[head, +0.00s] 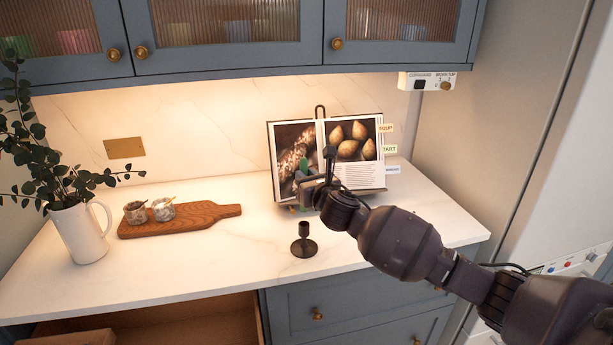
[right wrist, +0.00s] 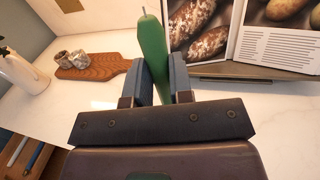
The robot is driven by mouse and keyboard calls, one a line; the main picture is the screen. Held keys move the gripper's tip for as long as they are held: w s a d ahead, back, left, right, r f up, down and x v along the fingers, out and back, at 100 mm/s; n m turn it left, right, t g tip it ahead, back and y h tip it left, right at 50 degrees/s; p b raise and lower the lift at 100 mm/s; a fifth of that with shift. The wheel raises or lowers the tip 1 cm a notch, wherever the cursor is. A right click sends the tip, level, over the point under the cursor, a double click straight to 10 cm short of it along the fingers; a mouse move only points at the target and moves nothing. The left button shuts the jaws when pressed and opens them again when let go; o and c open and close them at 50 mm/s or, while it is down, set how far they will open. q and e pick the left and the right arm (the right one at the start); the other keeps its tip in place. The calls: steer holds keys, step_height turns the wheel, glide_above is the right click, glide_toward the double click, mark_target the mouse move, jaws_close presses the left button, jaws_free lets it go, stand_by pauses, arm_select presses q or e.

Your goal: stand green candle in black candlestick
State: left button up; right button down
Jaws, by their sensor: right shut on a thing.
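The green candle (head: 305,168) is held roughly upright in my right gripper (head: 307,190), above the counter and in front of the open book. In the right wrist view the candle (right wrist: 152,45) stands up between the two jaws (right wrist: 163,78), with its wick end at the top. The black candlestick (head: 304,241) stands upright on the counter, below and in front of the gripper, clear of the candle. Its cup shows nothing in it. The candle's lower end is partly hidden by the gripper. My left gripper is not in view.
A cookbook on a stand (head: 352,176) is close behind the gripper. A wooden board (head: 196,218) with two small jars and a white pitcher (head: 78,234) with leafy stems are to the left. An open drawer (head: 190,332) lies below the front edge. Counter around the candlestick is clear.

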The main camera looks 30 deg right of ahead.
arm_select(q)
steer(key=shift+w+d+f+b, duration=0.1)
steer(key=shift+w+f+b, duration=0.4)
steer(key=shift+b, duration=0.45)
arm_select(e)
step_height(320, 180, down, 4)
steer(key=shift+r, duration=0.25)
arm_select(q)
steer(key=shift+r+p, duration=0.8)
steer(key=shift+p, duration=0.05)
stand_by(1.0)
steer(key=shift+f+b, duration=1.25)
arm_select(e)
steer(key=shift+f, duration=2)
steer(key=c, duration=0.9)
jaws_free()
steer(key=shift+c, duration=0.2)
